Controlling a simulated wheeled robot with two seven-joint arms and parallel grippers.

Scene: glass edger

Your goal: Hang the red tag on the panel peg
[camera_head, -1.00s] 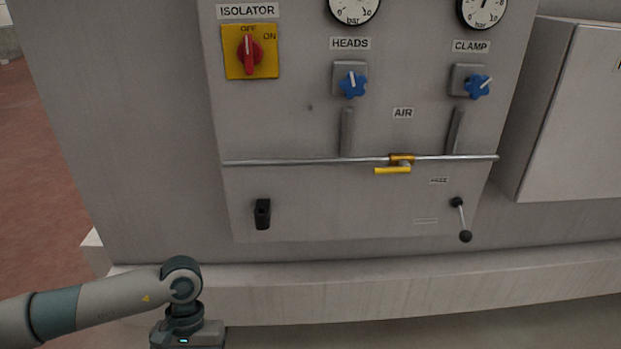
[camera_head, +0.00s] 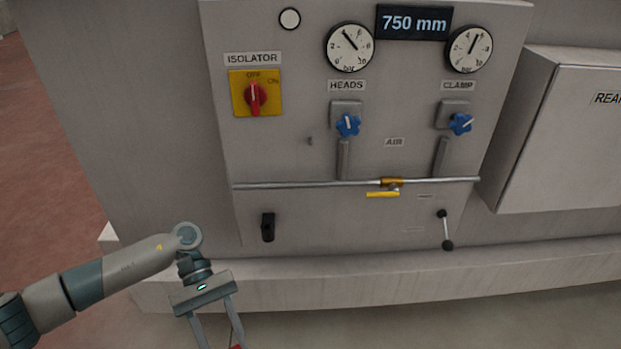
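The grey control panel (camera_head: 300,205) fills the middle of the view. A small dark peg (camera_head: 310,141) sticks out of it, below and right of the yellow isolator plate. My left gripper (camera_head: 222,343) hangs at the bottom left, below and in front of the panel, well away from the peg. Its two fingers stand apart where they show, but the tips run out of the frame. A small bit of red (camera_head: 237,347), possibly the red tag, shows by the right finger at the bottom edge; whether it is gripped cannot be seen. My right gripper is not in view.
The isolator's red knob (camera_head: 255,94) points to OFF. A metal pipe (camera_head: 310,184) with a yellow lever valve (camera_head: 384,194) crosses the panel below the peg. Blue knobs (camera_head: 348,125) sit right of it. A black handle (camera_head: 268,227) juts out lower left. A ledge (camera_head: 420,276) runs below.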

